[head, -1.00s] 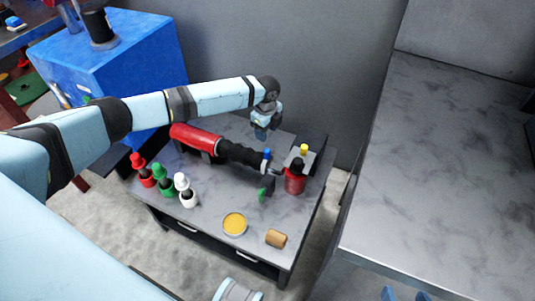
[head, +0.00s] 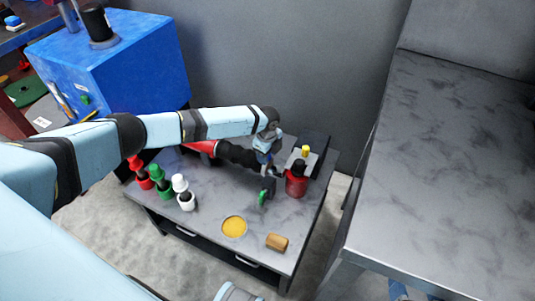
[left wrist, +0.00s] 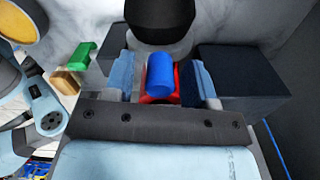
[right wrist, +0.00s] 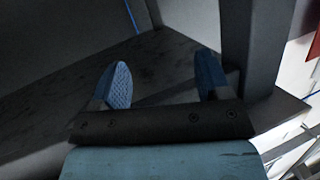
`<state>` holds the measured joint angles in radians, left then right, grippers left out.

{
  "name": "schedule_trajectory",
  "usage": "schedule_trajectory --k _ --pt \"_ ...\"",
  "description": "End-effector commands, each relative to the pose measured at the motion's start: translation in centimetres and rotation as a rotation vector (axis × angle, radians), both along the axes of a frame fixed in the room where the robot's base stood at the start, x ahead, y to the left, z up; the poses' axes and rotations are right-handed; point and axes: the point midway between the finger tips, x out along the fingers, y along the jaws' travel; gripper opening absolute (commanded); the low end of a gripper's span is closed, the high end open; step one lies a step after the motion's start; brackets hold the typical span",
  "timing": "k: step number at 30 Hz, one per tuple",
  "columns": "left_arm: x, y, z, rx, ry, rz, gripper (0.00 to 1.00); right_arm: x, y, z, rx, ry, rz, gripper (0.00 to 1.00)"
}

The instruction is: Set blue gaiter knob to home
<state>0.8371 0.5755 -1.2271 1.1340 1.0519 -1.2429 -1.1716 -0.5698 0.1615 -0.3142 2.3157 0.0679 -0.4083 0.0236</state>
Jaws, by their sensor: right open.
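The blue gaiter knob (left wrist: 160,73) is a short blue cylinder on a red base, beside a black ribbed gaiter (left wrist: 160,20). In the left wrist view it stands between the two fingers of my left gripper (left wrist: 158,82), which are open with small gaps on both sides. In the head view my left gripper (head: 265,165) is down at the right end of the red and black device (head: 203,147) and hides the blue knob. My right gripper (right wrist: 163,84) is open and empty, low near grey metal surfaces away from the device.
A green knob (head: 263,197) sticks out in front, and a yellow knob (head: 305,150) sits behind a red container with black top (head: 296,181).

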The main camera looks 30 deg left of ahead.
Motion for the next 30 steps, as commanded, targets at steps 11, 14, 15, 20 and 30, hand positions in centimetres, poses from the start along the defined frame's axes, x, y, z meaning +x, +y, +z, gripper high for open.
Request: schedule_trajectory --k 11,14,15,20,30 --pt "0.0 -0.2 0.1 0.000 0.000 -0.001 0.00 0.1 0.0 -0.3 -0.004 0.008 0.000 0.70" --pt "0.1 -1.3 0.2 -0.001 0.000 -0.003 0.00 0.1 -0.1 -0.3 -0.013 0.019 -0.001 0.70" --pt "0.1 -2.0 0.2 -0.002 0.001 -0.003 0.00 0.0 -0.2 -0.4 -0.021 0.028 -0.001 0.70" --pt "0.2 -4.1 0.1 -0.001 0.002 0.000 0.00 -0.9 -1.0 -2.2 -0.056 0.106 -0.014 0.70" --pt "0.2 -4.3 0.0 -0.003 0.000 -0.002 0.46 -1.3 -1.1 -3.1 -0.057 0.128 -0.023 0.70"
